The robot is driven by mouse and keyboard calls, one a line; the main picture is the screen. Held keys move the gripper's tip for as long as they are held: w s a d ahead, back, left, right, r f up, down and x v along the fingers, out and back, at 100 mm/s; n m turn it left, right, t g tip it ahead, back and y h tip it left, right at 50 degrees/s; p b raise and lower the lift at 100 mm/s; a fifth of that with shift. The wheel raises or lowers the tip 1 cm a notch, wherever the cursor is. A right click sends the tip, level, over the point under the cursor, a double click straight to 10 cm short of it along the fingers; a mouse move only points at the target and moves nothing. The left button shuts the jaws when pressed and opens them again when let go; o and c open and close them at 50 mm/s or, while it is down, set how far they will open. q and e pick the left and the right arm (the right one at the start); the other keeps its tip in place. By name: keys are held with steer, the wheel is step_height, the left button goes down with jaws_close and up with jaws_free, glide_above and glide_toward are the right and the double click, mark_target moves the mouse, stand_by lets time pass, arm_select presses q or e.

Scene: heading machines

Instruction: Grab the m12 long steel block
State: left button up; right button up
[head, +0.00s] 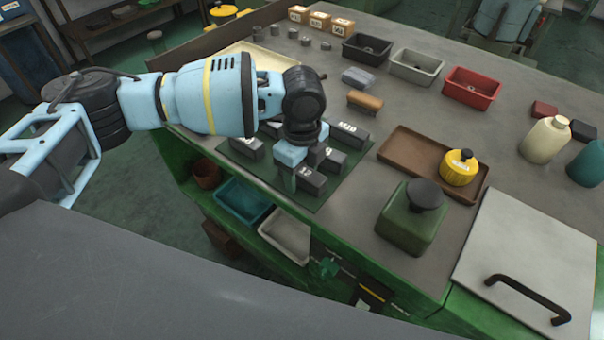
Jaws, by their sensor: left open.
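Several dark grey steel blocks with white labels lie on a green mat (320,196) on the workbench. The block at the back right (350,138) seems to read M10. A block at the front (312,182) has a label too small to read surely. Another block (245,148) lies at the mat's left. I cannot tell for sure which one is the M12 long block. My left gripper (291,178) is open, pointing down among the blocks, just left of the front block. My left wrist hides part of the group. My right gripper is not in view.
A brown tray (402,152) with a yellow container (459,168) lies to the right. A green canister (410,216) stands near the front. Black, grey and red bins (470,88) line the back. A tan-handled brush (365,101) lies behind the mat.

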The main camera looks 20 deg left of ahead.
mark_target(302, 174)
arm_select(q)
jaws_close()
steer(key=shift+r, duration=0.2)
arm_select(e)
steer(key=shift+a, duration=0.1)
